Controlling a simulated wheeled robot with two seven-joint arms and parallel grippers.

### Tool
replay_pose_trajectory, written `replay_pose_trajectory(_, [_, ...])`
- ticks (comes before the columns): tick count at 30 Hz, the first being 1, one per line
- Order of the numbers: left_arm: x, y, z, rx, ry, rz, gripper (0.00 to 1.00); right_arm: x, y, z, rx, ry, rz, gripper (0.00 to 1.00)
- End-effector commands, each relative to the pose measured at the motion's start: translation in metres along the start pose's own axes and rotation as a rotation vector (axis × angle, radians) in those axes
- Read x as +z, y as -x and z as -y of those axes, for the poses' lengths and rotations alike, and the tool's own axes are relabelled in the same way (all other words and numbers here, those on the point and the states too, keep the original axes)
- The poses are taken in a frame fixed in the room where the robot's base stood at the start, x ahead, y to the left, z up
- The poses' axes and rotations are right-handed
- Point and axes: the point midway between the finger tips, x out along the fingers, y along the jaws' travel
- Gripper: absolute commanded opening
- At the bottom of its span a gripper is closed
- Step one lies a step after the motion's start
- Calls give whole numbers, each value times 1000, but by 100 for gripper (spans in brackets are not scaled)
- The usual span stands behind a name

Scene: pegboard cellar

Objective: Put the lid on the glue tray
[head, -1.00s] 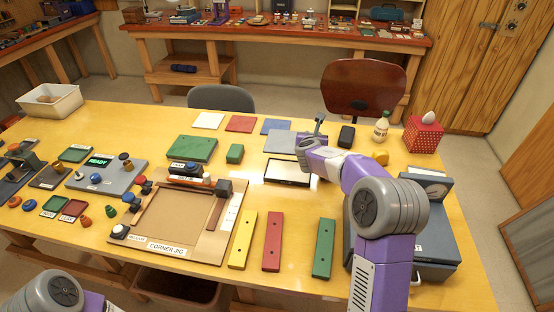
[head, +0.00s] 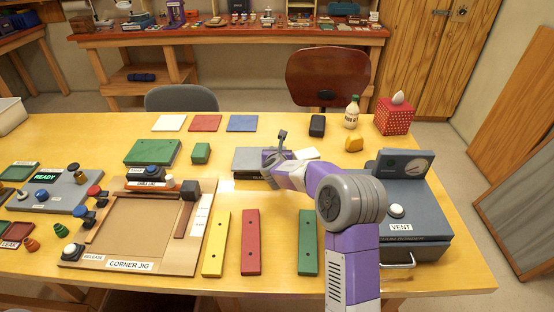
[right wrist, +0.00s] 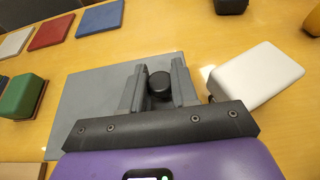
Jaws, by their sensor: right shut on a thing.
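The lid (head: 246,157) is a flat grey plate with a dark round knob (right wrist: 159,84), seen large in the right wrist view (right wrist: 95,95). My right gripper (head: 274,155) reaches in from the right and is shut on the knob; its fingers (right wrist: 158,88) stand on either side of it. The glue tray (head: 248,178) is almost wholly hidden under the lid; only a dark strip shows at the lid's front edge. I cannot tell whether the lid rests on the rim or is just above it. My left gripper is out of view.
A white block (right wrist: 257,75) lies close beside the lid. The corner jig (head: 75,258), yellow (head: 215,245), red (head: 250,243) and green (head: 307,243) bars lie in front. A green block (head: 201,153) stands left, the vent box (head: 425,215) right.

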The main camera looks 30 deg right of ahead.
Motion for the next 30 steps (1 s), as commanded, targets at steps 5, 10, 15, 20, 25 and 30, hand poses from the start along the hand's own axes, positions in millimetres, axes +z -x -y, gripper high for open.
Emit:
replay_pose_trajectory(5, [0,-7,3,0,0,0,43,-14,-6,1,-1,0,2,0])
replay_pose_trajectory(10, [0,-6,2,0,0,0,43,-13,-5,0,0,0,2,0])
replay_pose_trajectory(15, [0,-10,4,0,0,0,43,-16,-7,0,0,-1,2,0])
replay_pose_trajectory(20, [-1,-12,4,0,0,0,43,-18,-7,0,0,0,1,36])
replay_pose_trajectory(25, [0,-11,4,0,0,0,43,-17,-7,0,0,0,1,57])
replay_pose_trajectory(30, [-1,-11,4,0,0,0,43,-17,-7,0,0,0,1,57])
